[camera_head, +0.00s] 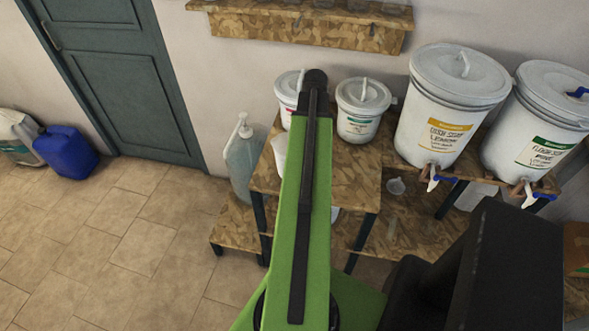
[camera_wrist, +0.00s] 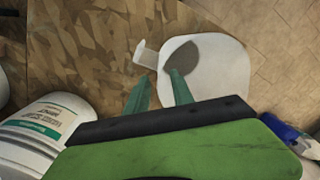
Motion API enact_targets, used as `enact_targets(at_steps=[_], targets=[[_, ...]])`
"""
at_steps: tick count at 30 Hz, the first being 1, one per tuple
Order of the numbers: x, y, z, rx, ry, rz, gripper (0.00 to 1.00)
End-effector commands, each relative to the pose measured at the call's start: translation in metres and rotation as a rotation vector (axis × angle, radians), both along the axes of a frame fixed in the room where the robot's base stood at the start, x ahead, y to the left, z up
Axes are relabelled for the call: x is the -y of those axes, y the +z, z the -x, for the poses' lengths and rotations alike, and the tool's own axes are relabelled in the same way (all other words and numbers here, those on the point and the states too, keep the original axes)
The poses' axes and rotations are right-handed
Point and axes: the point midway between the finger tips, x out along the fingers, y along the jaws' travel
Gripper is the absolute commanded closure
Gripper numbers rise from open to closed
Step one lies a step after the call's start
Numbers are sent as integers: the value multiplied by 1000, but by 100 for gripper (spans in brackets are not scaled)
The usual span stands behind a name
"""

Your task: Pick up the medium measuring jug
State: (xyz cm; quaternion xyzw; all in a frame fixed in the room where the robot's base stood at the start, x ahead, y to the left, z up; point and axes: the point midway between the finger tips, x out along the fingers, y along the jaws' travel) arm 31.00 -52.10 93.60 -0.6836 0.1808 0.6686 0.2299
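A white jug (camera_wrist: 222,72) with a side handle (camera_wrist: 146,54) shows from above in the wrist view, on or over the wooden bench top. A grey patch shows at its near-left part. In the head view a white jug (camera_head: 280,150) shows at the bench's left side, mostly hidden behind my arm. My gripper (camera_wrist: 159,76) is open, its two green fingers apart with nothing visibly held between them. The fingertips point at the jug's handle side, and the right fingertip overlaps the jug's outline. I cannot tell whether it touches. In the head view my arm hides the gripper.
Two small lidded tubs (camera_head: 362,108) (camera_head: 290,92) stand at the back of the bench (camera_head: 345,185). Large drums with taps (camera_head: 452,105) (camera_head: 538,125) stand to the right.

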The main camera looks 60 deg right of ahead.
Motion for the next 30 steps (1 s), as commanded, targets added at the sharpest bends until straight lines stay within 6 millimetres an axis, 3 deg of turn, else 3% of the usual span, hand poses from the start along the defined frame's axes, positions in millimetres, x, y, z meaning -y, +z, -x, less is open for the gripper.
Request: enact_targets(at_steps=[7,16,23,30], targets=[[-1,-10,0,0,-1,0,71],[-3,-57,-2,0,-1,0,71],[-3,-55,-2,0,-1,0,71],[-3,-55,-2,0,-2,0,99]])
